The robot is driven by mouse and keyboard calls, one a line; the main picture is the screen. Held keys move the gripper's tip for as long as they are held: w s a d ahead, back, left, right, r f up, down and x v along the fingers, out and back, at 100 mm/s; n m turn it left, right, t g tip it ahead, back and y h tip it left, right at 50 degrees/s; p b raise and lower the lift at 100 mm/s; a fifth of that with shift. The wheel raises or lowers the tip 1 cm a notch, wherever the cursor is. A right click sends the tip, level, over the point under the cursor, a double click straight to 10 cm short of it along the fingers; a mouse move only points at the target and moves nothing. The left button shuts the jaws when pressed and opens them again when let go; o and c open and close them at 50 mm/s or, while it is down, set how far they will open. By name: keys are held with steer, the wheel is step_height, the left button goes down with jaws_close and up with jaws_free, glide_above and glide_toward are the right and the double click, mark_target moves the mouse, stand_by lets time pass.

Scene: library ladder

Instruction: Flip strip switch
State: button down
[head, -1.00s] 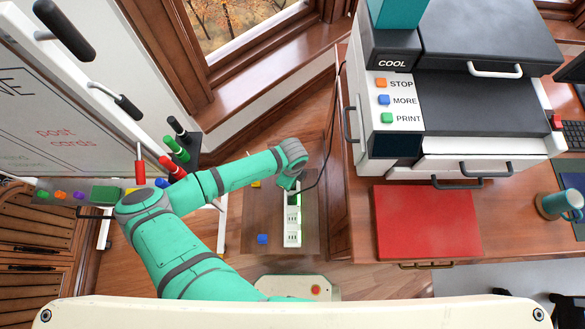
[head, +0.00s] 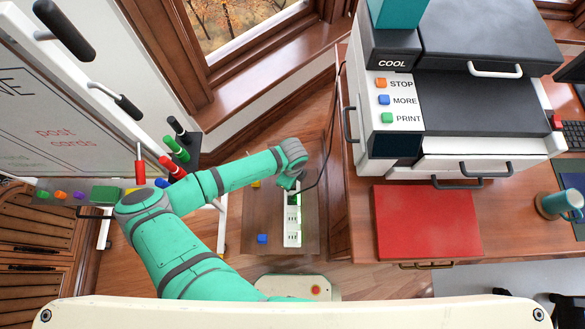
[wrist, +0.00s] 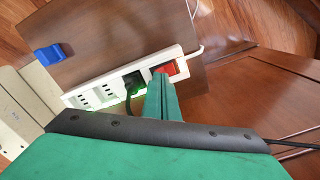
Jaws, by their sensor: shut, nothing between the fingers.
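The white power strip (head: 292,228) lies on a brown board on the floor, below my arm in the head view. It also shows in the wrist view (wrist: 105,93), with several outlets and a black plug (wrist: 133,82) in one of them. A red switch (wrist: 168,70) sits at the strip's cord end, beside the plug. My gripper (wrist: 162,80) is shut and empty, with its fingertips at the switch and partly covering it. I cannot tell whether they touch it. In the head view my gripper (head: 290,185) is at the strip's far end.
A small blue block (head: 262,238) lies on the brown board (head: 265,215) left of the strip. The wooden desk (head: 345,215) with the printer stands close on the right. A whiteboard (head: 60,100) with markers stands on the left.

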steer(key=shift+f, duration=0.8)
stand_by(0.9)
step_height(320, 180, up, 7)
stand_by(1.0)
steer(key=shift+a, duration=0.1)
stand_by(0.4)
